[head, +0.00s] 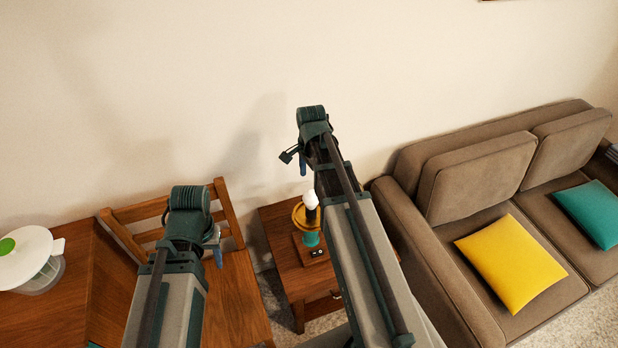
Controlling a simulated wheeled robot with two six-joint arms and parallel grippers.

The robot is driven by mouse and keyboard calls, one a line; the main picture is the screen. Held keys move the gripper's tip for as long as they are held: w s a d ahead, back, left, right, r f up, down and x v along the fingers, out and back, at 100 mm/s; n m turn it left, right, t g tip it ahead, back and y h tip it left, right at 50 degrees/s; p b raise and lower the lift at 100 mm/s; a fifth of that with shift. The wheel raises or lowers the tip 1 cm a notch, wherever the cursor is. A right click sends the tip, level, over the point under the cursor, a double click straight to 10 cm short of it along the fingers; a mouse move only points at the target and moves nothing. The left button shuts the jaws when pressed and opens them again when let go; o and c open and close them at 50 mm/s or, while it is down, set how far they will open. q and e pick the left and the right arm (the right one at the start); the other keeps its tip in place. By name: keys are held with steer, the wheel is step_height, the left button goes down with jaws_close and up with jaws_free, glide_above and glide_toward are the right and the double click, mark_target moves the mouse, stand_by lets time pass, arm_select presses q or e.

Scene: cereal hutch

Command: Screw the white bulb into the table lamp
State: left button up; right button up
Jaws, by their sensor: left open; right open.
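The table lamp (311,239) stands on the small wooden side table, with a teal body, a gold dish and a wooden base. The white bulb (310,199) shows upright at the top of the lamp, above the gold dish. I cannot tell whether it is screwed in or only resting there. My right gripper (290,156) is open, raised above and left of the bulb in the picture, apart from it. My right forearm passes close beside the lamp and may hide part of it. My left gripper (217,250) is open, mostly hidden behind its wrist, over the chair and left of the lamp.
The side table (281,249) stands between a wooden chair (240,290) and a brown sofa (440,250) with yellow (512,262) and teal (592,214) cushions. A wooden cabinet (100,290) at left holds a white-lidded container with a green knob (28,255).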

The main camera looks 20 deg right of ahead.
mark_target(311, 205)
step_height(311, 205, down, 14)
steer(key=b, duration=1.3)
steer(key=shift+r, duration=0.15)
steer(key=c, duration=1.4)
steer(key=shift+o, duration=0.2)
steer(key=m, duration=0.4)
steer(key=shift+m, duration=2)
